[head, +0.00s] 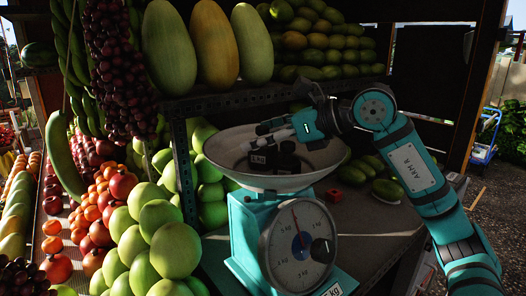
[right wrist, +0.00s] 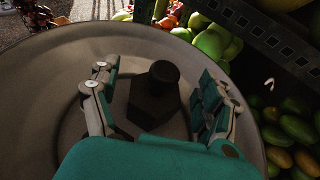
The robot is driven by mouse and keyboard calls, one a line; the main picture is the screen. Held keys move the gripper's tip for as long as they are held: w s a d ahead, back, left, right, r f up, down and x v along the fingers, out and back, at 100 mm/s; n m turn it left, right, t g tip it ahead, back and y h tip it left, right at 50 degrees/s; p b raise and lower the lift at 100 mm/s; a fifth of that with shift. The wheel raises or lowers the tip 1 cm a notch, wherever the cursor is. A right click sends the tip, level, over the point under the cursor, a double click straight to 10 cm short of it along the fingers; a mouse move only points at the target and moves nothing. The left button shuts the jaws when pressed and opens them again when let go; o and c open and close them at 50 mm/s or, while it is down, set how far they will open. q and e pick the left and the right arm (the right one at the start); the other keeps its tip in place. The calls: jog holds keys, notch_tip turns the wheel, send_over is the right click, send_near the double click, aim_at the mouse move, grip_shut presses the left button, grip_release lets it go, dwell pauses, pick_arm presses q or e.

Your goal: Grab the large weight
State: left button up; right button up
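A dark hexagonal weight with a round knob (right wrist: 154,95) sits in the wide metal pan (head: 225,150) of a teal scale (head: 243,235). In the head view, dark weight shapes (head: 262,160) show in the pan, one with a pale marking; I cannot tell how many there are. My right gripper (head: 268,132) is over the pan. In the right wrist view its fingers (right wrist: 158,82) are apart, one on each side of the weight, with visible gaps. My left gripper is not in view.
A metal shelf edge (head: 270,95) with large melons and mangoes runs behind the pan. Green fruit (head: 175,250) is piled close to the scale's left.

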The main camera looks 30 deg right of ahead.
jog(key=shift+w, duration=0.1)
grip_shut()
jog(key=shift+r, duration=0.15)
